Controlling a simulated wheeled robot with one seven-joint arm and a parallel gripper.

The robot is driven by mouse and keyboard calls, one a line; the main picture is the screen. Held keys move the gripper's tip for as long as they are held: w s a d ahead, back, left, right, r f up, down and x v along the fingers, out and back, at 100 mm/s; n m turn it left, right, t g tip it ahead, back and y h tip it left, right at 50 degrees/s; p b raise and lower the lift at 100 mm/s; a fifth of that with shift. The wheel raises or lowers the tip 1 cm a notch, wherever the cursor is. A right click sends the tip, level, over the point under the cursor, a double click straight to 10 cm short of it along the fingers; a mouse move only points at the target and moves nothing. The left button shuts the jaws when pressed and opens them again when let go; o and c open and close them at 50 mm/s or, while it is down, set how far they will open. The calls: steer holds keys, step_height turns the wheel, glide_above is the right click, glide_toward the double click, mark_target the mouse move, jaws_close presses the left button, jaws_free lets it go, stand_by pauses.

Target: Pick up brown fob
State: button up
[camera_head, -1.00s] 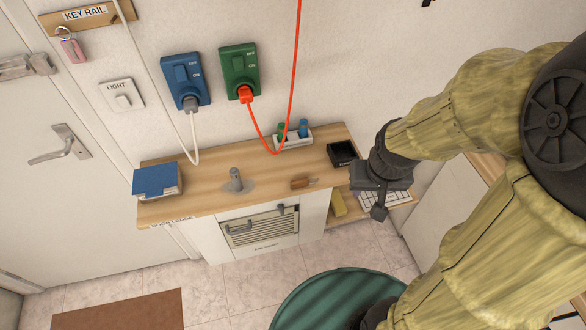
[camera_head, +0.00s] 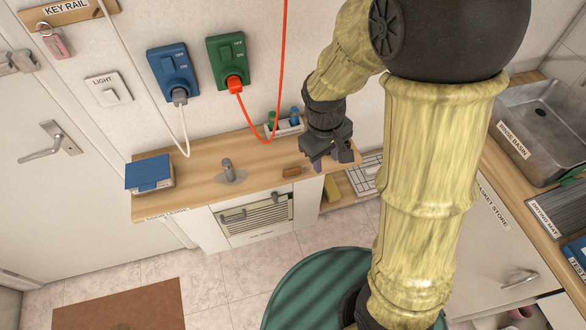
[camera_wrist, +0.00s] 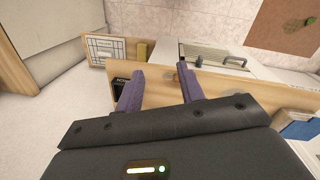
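The brown fob (camera_head: 291,172) lies on the wooden counter (camera_head: 202,190), near its front edge and right of a grey tap-like fitting. In the earlier head view a small pale part sticks out from its right end; now that end is close to my gripper. My gripper (camera_head: 326,165) is above the right end of the counter, just right of the fob and apart from it. In the wrist view its two purple fingers (camera_wrist: 162,72) are spread with nothing held between them. The fob is too small there to make out surely.
A grey fitting (camera_head: 228,170) and a blue book (camera_head: 149,171) stand left on the counter. A white holder with bottles (camera_head: 285,125) is at the back. A red cable (camera_head: 280,70) hangs from the green switch (camera_head: 227,62).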

steer(key=w+a+f+n+t+h+p, duration=0.2)
steer(key=a+n+h, duration=0.5)
steer(key=a+n, duration=0.7)
steer(key=w+a+f, duration=0.1)
steer(key=a, duration=0.4)
steer(key=shift+w+a+f, duration=0.2)
steer(key=shift+a, duration=0.15)
steer(key=p, duration=0.4)
glide_toward(291, 170)
steer(key=x, duration=0.4)
steer(key=shift+s+d+f, duration=0.1)
steer(key=shift+f, duration=0.25)
steer(key=shift+w+d+f, duration=0.2)
steer(key=shift+d+f, duration=0.05)
steer(key=shift+f, duration=0.1)
steer(key=shift+s, duration=0.1)
